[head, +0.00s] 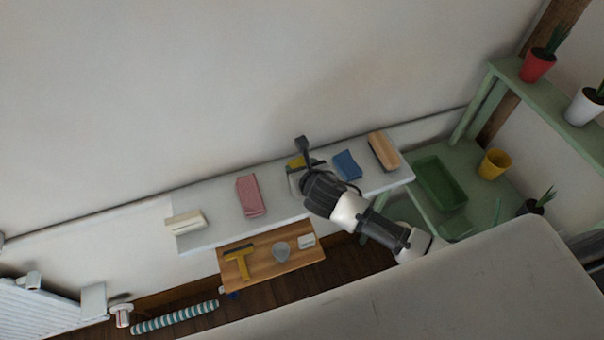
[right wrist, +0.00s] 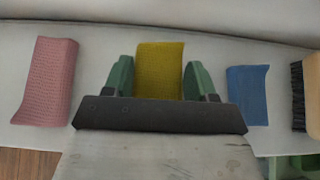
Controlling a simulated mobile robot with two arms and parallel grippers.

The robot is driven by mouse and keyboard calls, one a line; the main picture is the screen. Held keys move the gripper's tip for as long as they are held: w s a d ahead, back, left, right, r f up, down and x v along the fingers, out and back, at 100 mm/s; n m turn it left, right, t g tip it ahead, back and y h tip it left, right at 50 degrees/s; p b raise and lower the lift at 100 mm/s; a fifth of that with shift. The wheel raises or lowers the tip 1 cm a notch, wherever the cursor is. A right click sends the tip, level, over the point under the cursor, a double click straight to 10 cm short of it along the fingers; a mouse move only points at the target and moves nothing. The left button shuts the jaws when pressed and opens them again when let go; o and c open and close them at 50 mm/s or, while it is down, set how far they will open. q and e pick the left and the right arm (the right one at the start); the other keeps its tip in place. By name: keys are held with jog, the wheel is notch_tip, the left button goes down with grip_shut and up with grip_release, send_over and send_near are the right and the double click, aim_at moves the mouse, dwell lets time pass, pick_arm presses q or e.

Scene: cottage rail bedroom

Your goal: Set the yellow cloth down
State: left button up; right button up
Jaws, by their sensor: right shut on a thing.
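The yellow cloth (right wrist: 160,66) is between the two green fingers of my right gripper (right wrist: 158,80) in the right wrist view. The gripper is shut on it. In the head view only a small part of the cloth (head: 293,164) shows beside my right gripper (head: 303,172), which hides the rest. Cloth and gripper are over the pale shelf (head: 220,218), between a pink cloth (head: 250,196) and a blue cloth (head: 347,164). I cannot tell whether the yellow cloth touches the shelf. My left gripper is not in view.
A wooden brush (head: 383,151) lies at the shelf's right end, a cream block-like item (head: 186,222) at its left. A wooden board (head: 273,262) below holds a yellow-handled tool, a grey item and a white block. Green shelving (head: 470,155) with a green tray (head: 440,183) stands right.

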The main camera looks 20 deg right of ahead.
jog(key=shift+f, duration=1.3)
jog(key=shift+s+f, duration=0.2)
jog(key=shift+f, duration=0.25)
jog(key=o, duration=0.8)
jog(key=shift+s+f, duration=0.1)
jog(key=shift+c, duration=0.2)
jog(key=shift+o, duration=0.7)
jog(key=shift+a+f, duration=0.1)
jog(key=shift+r, duration=0.3)
jog(key=shift+s+r, duration=0.1)
jog(key=shift+r, duration=0.05)
jog(key=v, duration=1.1)
jog(key=shift+r, duration=0.5)
